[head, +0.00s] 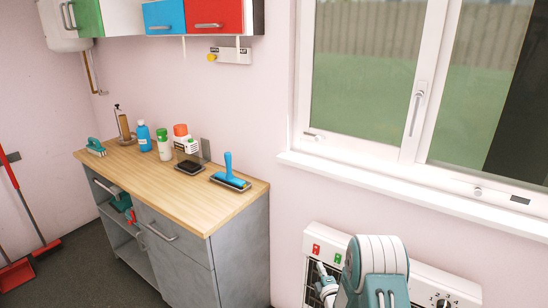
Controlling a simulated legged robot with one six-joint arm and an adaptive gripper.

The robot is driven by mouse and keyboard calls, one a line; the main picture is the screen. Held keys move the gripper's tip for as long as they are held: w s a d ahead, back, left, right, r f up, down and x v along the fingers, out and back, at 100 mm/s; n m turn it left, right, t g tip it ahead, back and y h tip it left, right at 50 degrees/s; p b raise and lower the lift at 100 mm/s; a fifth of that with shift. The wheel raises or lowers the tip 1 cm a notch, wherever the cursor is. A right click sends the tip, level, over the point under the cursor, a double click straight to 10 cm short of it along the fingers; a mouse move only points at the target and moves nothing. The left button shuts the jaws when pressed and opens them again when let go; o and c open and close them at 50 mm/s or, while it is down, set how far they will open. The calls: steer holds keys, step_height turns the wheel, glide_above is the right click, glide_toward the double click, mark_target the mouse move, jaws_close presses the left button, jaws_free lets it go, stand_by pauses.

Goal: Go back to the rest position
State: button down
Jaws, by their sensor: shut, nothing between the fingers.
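My arm's large white and teal joint (376,262) stands at the bottom right, in front of a white panel below the window. A smaller white and teal part of my arm (327,287) shows just left of it, partly cut off by the bottom edge. I cannot make out any fingers, so my gripper is not visible here. No plates are in view.
A grey cabinet (185,262) with a wooden top (150,172) stands left of my arm. Bottles, brushes and a blue-handled tool (229,172) sit on it. The white panel (435,285) is close behind my arm. A red broom (22,205) leans at far left.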

step_height(320, 180, up, 14)
steer(key=m+g+h, duration=0.2)
steer(key=m+g, duration=0.1)
steer(key=m, duration=0.2)
steer(key=s+r+m+g, duration=0.3)
steer(key=s+r+m, duration=0.2)
steer(key=s+r, duration=0.4)
steer(key=s+a+r+m+g, duration=0.1)
steer(key=s+r+m+g, duration=0.2)
steer(key=s, duration=1.2)
steer(key=s+a+r+m+g, duration=0.1)
steer(key=s+r+m+g, duration=0.2)
steer(key=s, duration=1.3)
steer(key=r+m, duration=0.1)
steer(key=m, duration=0.2)
steer(key=shift+a+r+m+h, duration=0.15)
steer(key=shift+r+m+h, duration=0.15)
steer(key=shift+r, duration=0.05)
steer(key=shift+s, duration=0.1)
